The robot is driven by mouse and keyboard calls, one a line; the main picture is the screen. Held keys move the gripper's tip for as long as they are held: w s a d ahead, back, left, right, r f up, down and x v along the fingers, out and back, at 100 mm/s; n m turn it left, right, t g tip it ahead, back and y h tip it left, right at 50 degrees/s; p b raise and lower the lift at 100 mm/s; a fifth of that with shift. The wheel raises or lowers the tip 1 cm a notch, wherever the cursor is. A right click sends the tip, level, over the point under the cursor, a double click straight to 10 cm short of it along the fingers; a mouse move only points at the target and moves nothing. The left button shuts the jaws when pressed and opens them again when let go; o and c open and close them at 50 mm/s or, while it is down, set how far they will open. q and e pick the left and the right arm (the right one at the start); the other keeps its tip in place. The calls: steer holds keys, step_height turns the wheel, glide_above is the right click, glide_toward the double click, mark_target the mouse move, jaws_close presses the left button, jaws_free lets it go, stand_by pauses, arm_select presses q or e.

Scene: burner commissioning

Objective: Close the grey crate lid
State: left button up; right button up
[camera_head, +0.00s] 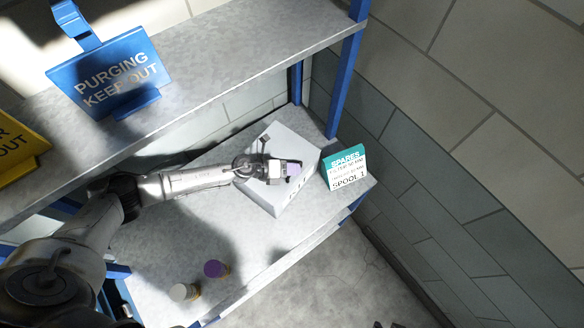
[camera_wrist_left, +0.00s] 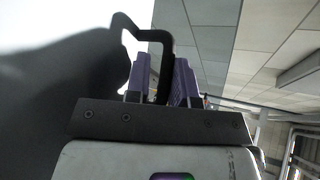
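The grey crate (camera_head: 278,203) stands on the lower shelf, partly covered by my left arm. Its pale lid (camera_head: 287,134) shows as a broad flat face; I cannot tell whether it is fully down. My left gripper (camera_head: 292,169) is at the crate, its purple fingers over the pale face. In the left wrist view, a black loop handle (camera_wrist_left: 167,42) runs between the purple fingers (camera_wrist_left: 160,85), which look shut on it. A pale surface with a dark shadow fills the left of that view. My right gripper is not in view.
A teal-and-white spares sign (camera_head: 345,168) stands right of the crate. A purple-topped cylinder (camera_head: 215,269) and a pale one (camera_head: 184,291) stand near the shelf's front. The upper shelf holds a blue purging sign (camera_head: 110,75) and a yellow sign (camera_head: 18,148). A blue post (camera_head: 345,80) rises behind.

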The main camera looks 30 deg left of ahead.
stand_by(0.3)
arm_select(q)
steer(key=shift+s+a+r, duration=0.1)
steer(key=shift+s+a, duration=0.1)
steer(key=shift+s, duration=0.05)
steer(key=s+a+b, duration=0.2)
steer(key=a, duration=0.1)
steer(key=s+a+b, duration=0.1)
steer(key=s+a, duration=0.2)
steer(key=s+a+b, duration=0.2)
steer(key=s+a, duration=0.1)
steer(key=shift+s+a+r+b, duration=0.25)
steer(key=shift+r+b, duration=0.05)
steer(key=shift+b+v, duration=0.3)
steer(key=shift+v, duration=0.45)
steer(key=shift+a+f, duration=0.1)
